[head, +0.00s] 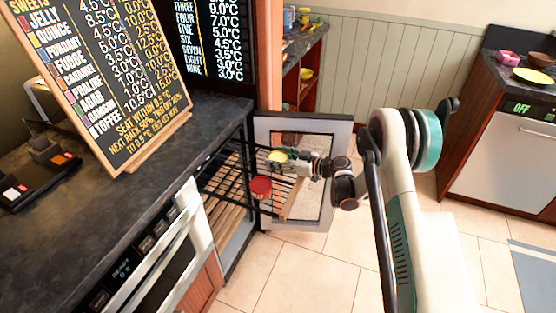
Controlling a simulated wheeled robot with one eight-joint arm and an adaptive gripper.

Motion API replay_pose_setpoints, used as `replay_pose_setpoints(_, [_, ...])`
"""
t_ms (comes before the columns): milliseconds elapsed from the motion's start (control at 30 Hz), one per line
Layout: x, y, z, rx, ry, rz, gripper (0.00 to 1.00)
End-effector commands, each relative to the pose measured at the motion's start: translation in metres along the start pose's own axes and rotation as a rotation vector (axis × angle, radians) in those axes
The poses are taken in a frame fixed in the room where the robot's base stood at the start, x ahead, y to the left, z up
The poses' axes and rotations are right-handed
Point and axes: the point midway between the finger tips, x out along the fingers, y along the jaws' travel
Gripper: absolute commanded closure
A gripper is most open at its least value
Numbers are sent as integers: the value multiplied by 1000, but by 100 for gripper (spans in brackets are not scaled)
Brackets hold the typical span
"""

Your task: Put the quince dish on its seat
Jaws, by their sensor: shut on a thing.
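My gripper (290,161) is shut on a small yellow dish (278,156) and holds it over the open wire rack (238,172), near its right end. A red dish (261,187) stands on the rack just below and left of the gripper. The sweets board (112,75) on the counter lists quince near its top, with a temperature and a small colour swatch. A black board (213,42) behind it lists numbered seats with temperatures. I cannot read any seat label on the rack, and the dish's underside is hidden.
An open door (340,150) with a pale frame stands right of the rack. The dark counter (215,115) edges it on the left. A right-hand counter holds a pink dish (509,58) and a yellow plate (533,76). The tiled floor (300,265) in front is clear.

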Motion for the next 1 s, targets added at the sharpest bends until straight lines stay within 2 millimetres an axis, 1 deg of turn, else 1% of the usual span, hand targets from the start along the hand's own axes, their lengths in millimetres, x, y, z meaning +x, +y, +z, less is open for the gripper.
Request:
replay_pose_setpoints(67, [0, 0, 2, 0, 0, 0, 71])
replay_pose_setpoints(100, [0, 0, 2, 0, 0, 0, 30])
replay_pose_setpoints(133, [0, 0, 2, 0, 0, 0, 23])
replay_pose_setpoints(167, [0, 0, 2, 0, 0, 0, 19])
replay_pose_setpoints(500, [0, 0, 2, 0, 0, 0, 19])
replay_pose_setpoints(600, [-1, 0, -1, 0, 0, 0, 19])
replay_pose_setpoints(667, [-8, 0, -2, 0, 0, 1, 19])
replay_pose_setpoints(767, [-24, 1, -3, 0, 0, 3, 19])
replay_pose_setpoints(1000, [-74, 1, -3, 0, 0, 4, 19])
